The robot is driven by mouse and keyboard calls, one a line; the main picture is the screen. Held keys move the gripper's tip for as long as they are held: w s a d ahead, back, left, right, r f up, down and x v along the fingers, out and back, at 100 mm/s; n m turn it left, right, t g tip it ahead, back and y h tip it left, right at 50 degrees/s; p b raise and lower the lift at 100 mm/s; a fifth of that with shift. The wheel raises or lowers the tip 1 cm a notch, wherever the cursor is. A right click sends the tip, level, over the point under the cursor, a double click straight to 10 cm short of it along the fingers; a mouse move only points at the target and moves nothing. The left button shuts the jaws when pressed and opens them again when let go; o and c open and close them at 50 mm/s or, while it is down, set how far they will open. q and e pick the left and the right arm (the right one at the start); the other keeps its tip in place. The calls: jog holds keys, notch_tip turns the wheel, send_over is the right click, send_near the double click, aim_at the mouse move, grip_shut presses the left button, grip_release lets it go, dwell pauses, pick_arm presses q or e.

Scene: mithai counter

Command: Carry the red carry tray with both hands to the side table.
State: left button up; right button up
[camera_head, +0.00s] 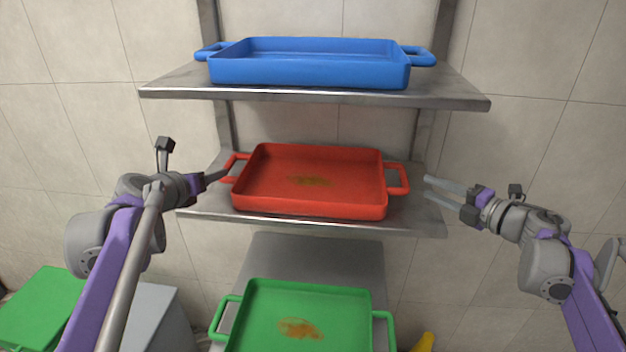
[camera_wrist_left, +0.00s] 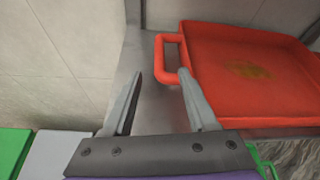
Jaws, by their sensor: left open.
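The red carry tray (camera_head: 310,205) sits level on the middle metal shelf, with a brown stain on its floor and a loop handle at each end. My left gripper (camera_head: 227,176) is open at the tray's left handle (camera_head: 232,168). In the left wrist view the open jaws (camera_wrist_left: 162,75) point toward that handle (camera_wrist_left: 168,58), which lies just beyond the fingertips, nearer the right finger. I cannot tell whether they touch. My right gripper (camera_head: 428,189) is open and empty, a short gap to the right of the right handle (camera_head: 402,179). I cannot identify a side table.
A blue tray (camera_head: 310,72) stands on the upper shelf (camera_head: 450,96), above the red one. A green stained tray (camera_head: 345,300) stands below. A green item (camera_head: 40,305) and a grey box (camera_head: 160,315) are at lower left. A yellow object (camera_head: 425,342) shows at the bottom edge.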

aim_at(226, 166)
pick_arm(q)
jog(key=x, duration=0.9)
jog(key=shift+w+d+f, duration=0.1)
jog(key=shift+w+f, duration=0.05)
jog(key=shift+w, duration=0.1)
pick_arm(e)
jog(key=x, duration=0.9)
jog(key=shift+w+a+f, duration=0.1)
jog(key=shift+w+a, duration=0.05)
jog(key=shift+w, duration=0.1)
pick_arm(q)
jog(key=c, duration=0.6)
pick_arm(e)
jog(key=c, duration=0.6)
pick_arm(q)
grip_shut()
